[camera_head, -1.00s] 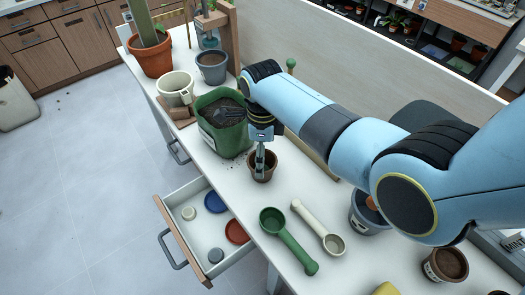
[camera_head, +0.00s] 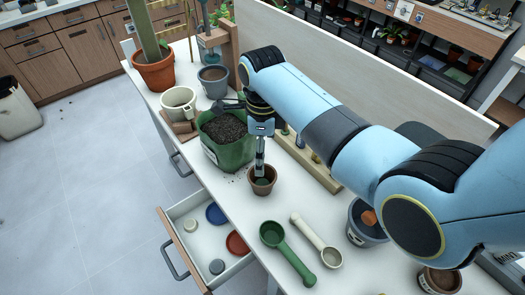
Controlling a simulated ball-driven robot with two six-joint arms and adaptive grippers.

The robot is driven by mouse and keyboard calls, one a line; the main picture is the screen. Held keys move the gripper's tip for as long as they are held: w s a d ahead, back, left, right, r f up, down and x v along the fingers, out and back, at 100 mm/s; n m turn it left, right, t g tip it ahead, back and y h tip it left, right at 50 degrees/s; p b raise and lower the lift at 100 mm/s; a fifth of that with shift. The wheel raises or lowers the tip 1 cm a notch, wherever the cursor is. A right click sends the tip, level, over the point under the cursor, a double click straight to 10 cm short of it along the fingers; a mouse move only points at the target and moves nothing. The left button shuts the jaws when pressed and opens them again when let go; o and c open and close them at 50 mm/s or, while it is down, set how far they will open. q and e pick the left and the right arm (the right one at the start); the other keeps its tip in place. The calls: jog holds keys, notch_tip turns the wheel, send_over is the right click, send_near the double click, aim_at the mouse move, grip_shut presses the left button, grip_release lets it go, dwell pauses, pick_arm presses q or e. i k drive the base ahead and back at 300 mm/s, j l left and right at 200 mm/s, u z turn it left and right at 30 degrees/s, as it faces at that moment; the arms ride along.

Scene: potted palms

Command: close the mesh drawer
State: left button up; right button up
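The drawer (camera_head: 181,232) stands pulled out from the bench at the lower left. It has a wooden front, a grey handle (camera_head: 174,259) and pale walls; I cannot make out mesh. Inside lie a blue disc (camera_head: 216,213), a red-brown disc (camera_head: 237,243), a grey round piece (camera_head: 217,266) and a cream round piece (camera_head: 191,225). My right gripper (camera_head: 261,171) points down over a small brown pot (camera_head: 263,187) on the bench, right of and above the drawer. Its fingers are seen edge-on, so I cannot tell open from shut. My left gripper is not in view.
A green soil-filled planter (camera_head: 230,152) stands left of the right gripper. A green scoop (camera_head: 288,255) and a cream scoop (camera_head: 316,240) lie on the bench by the drawer. A second, closed drawer handle (camera_head: 179,164) is farther back. Floor left of the drawer is clear.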

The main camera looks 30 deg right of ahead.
aim_at(198, 248)
jog(key=k+j, duration=0.8)
jog(key=j, duration=0.1)
